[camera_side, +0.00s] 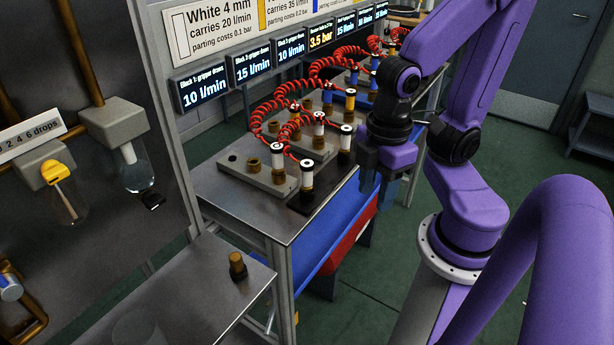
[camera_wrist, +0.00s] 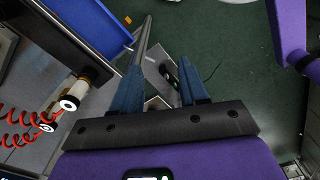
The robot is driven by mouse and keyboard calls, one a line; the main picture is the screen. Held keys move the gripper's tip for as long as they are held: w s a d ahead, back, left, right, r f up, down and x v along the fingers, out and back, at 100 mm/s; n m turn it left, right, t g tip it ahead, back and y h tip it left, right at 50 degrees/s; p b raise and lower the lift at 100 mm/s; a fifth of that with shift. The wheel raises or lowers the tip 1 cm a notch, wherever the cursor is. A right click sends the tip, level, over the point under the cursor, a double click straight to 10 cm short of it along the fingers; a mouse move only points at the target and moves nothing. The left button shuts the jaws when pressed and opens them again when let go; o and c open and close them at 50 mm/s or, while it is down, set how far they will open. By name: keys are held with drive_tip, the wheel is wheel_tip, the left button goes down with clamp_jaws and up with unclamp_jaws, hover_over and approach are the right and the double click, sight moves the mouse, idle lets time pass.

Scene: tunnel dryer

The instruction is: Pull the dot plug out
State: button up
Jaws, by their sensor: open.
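Several plugs with pale sleeves, dark bands and brass parts stand on blocks on the bench. Some are joined to red coiled hoses. I cannot tell which is the dot plug; no dot marking is readable. Among them are a front plug (camera_side: 307,176), a plug left of it (camera_side: 278,162) and a right-hand plug (camera_side: 345,142). My gripper (camera_side: 378,178) is open and empty, right of the right-hand plug and apart from it, beside the bench edge. In the wrist view my gripper (camera_wrist: 160,64) shows nothing between its fingers; a plug (camera_wrist: 80,90) lies left of them.
Red coiled hoses (camera_side: 335,60) loop above the blocks. Lit displays (camera_side: 205,93) line the back. A brass fitting (camera_side: 237,264) stands on the near metal shelf. Green floor (camera_side: 385,285) is open to the right of the bins.

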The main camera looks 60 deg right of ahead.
drive_tip(key=shift+o, duration=1.1)
drive_tip(key=shift+w, duration=0.1)
wheel_tip(320, 180, up, 10)
drive_tip(key=n, duration=0.4)
hover_over(307, 175)
drive_tip(key=f, duration=1.1)
drive_tip(key=d+f, duration=0.1)
drive_tip(key=f, duration=0.5)
drive_tip(key=shift+w, duration=0.35)
drive_tip(key=shift+c, duration=0.2)
clamp_jaws()
